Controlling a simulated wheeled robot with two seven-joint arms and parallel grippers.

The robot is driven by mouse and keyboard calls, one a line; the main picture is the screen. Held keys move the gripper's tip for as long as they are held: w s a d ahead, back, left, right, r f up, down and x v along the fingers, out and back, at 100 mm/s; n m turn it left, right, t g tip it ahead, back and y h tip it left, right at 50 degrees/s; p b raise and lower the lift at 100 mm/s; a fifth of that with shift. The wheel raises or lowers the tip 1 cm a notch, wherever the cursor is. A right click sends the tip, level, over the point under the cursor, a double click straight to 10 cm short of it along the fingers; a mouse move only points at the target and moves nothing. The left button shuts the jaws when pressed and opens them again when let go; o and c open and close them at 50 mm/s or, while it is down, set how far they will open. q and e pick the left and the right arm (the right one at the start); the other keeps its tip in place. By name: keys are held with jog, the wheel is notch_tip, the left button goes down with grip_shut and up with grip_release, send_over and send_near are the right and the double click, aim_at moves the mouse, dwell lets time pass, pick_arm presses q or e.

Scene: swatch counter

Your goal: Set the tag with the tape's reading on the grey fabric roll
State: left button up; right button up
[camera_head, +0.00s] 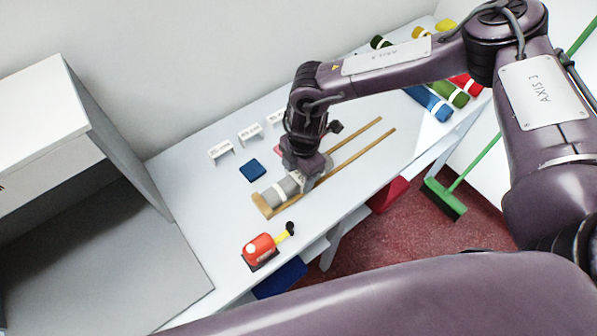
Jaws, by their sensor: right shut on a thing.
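The grey fabric roll (273,195) with white bands lies along a wooden frame (262,207) with two long rails, its near end by the frame's end block. My right gripper (304,173) reaches down over the roll and is shut on it; its fingertips are partly hidden. Three white tags stand in a row at the back: a left (220,150), a middle (250,133) and a right one (277,117). My left gripper is out of view.
A dark blue swatch (252,170) lies between the tags and the frame. Blue (430,104), green (448,92), red and yellow rolls lie at the counter's far end. A grey cabinet (90,170) stands at left. A green broom (447,199) stands on the red floor.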

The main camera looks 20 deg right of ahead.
jog(key=o, duration=1)
jog(key=shift+o, duration=0.2)
jog(key=r, duration=0.2)
jog(key=r+b, duration=0.1)
jog(key=r, duration=0.2)
jog(key=d+r, duration=0.1)
jog(key=r, duration=0.1)
jog(key=shift+w+r+b, duration=0.2)
jog(key=shift+r+b, duration=0.2)
jog(key=shift+s+f, duration=0.1)
